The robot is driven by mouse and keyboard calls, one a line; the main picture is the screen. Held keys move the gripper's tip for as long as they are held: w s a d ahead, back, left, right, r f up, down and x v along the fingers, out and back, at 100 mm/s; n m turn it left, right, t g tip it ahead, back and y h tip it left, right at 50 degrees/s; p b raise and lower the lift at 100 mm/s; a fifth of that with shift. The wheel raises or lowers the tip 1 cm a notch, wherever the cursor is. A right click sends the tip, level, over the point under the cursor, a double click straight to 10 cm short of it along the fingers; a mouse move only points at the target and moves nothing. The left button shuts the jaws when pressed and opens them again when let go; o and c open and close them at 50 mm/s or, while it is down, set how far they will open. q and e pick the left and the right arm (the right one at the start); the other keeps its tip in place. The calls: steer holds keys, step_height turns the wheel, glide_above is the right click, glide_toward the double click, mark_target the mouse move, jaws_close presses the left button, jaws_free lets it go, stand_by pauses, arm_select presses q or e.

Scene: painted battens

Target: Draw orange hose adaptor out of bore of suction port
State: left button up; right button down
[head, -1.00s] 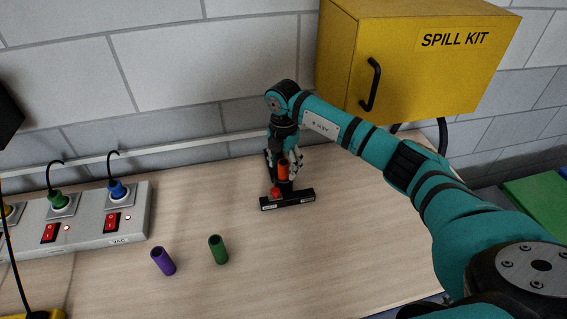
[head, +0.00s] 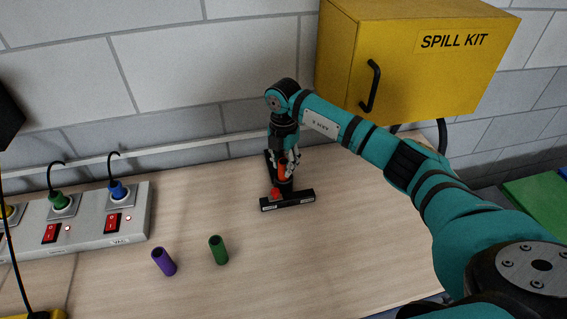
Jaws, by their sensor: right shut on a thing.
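The orange hose adaptor (head: 282,171) stands upright at the black suction port (head: 299,199), its lower end hidden in the port's bore. The port is a dark body on a flat black base with pale labels, on the bench. A small red part (head: 275,194) sits on its left front. My right gripper (head: 288,164) reaches down from above and is shut on the orange adaptor, with a finger on its right side. My left gripper is not in view.
A grey socket strip (head: 90,234) with plugs lies at the left. A yellow spill kit cabinet (head: 440,60) hangs at the back right.

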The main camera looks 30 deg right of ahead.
steer(key=shift+r+p, duration=1.7)
steer(key=shift+r, duration=0.95)
steer(key=shift+r+p, duration=1)
steer(key=shift+r, duration=0.5)
